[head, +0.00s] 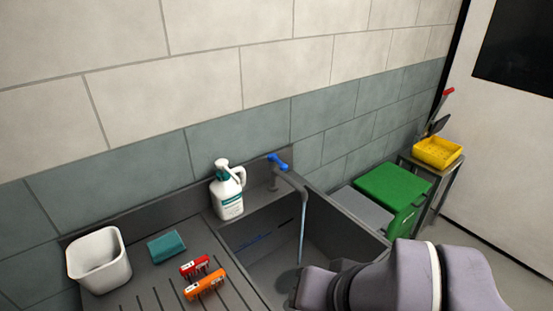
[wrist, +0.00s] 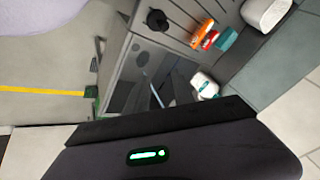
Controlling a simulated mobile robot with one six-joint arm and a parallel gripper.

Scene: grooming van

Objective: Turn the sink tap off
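The sink tap (head: 291,180) stands at the back edge of the dark grey sink (head: 345,228), with a blue handle (head: 278,162) on top. A thin stream of water (head: 302,232) falls from its spout into the basin. In the wrist view the basin (wrist: 128,62) and a thin pale stream (wrist: 152,90) show, but I cannot make out the blue handle. My gripper (wrist: 165,135) fills the bottom of the wrist view as a dark body with a green light. In the head view my arm reaches in from the lower right, in front of the basin and apart from the tap.
A white pump bottle (head: 227,192) stands left of the tap. A white tub (head: 99,262), teal sponge (head: 166,246), red clip (head: 195,266) and orange clip (head: 205,285) are on the drainboard. A green box (head: 393,187) and yellow tray (head: 438,152) stand at right.

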